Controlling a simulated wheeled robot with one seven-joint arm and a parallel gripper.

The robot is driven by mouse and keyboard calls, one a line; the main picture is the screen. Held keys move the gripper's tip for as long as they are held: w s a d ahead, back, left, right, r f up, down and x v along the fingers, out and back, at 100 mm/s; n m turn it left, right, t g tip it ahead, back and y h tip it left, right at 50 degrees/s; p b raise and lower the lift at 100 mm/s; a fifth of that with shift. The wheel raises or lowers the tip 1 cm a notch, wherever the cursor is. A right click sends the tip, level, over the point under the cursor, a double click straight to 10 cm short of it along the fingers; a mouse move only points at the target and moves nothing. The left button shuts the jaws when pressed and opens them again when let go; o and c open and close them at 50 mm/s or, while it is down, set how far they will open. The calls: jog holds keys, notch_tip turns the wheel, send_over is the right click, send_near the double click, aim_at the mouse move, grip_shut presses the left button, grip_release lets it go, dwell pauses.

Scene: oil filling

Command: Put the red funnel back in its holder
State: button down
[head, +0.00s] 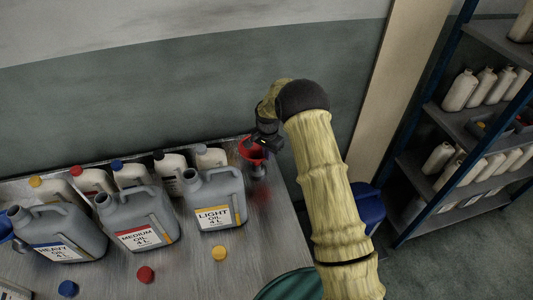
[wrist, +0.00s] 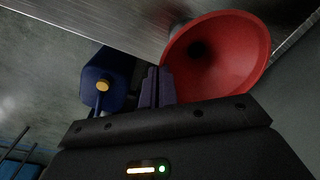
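The red funnel (head: 251,154) is at the back right corner of the metal table, with its wide mouth up. In the wrist view the funnel (wrist: 225,62) fills the upper right, and its dark inner hole shows. My gripper (head: 262,140) is at the funnel's rim. In the wrist view its fingers (wrist: 158,86) are close together, seemingly with the funnel's rim between them. A small grey piece (head: 257,169) under the funnel may be the holder. Whether the funnel's stem is inside it is hidden.
Large grey jugs labelled light (head: 214,205), medium (head: 138,222) and heavy oil (head: 58,236) stand left of the funnel, with smaller white bottles behind. Loose caps (head: 219,253) lie in front. A blue can (wrist: 112,78) stands below the table. Shelves (head: 470,120) are at right.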

jog(key=shift+w+f+b, duration=0.1)
jog(key=shift+f+b, duration=0.45)
jog(key=shift+f, duration=0.4)
dwell(0.4)
jog(key=c, duration=1.6)
grip_release()
jog(key=shift+d, duration=0.1)
notch_tip(320, 180, up, 17)
jog(key=s+b, duration=0.1)
jog(key=b, duration=0.3)
jog(key=shift+r, duration=0.2)
jog(key=shift+s, duration=0.1)
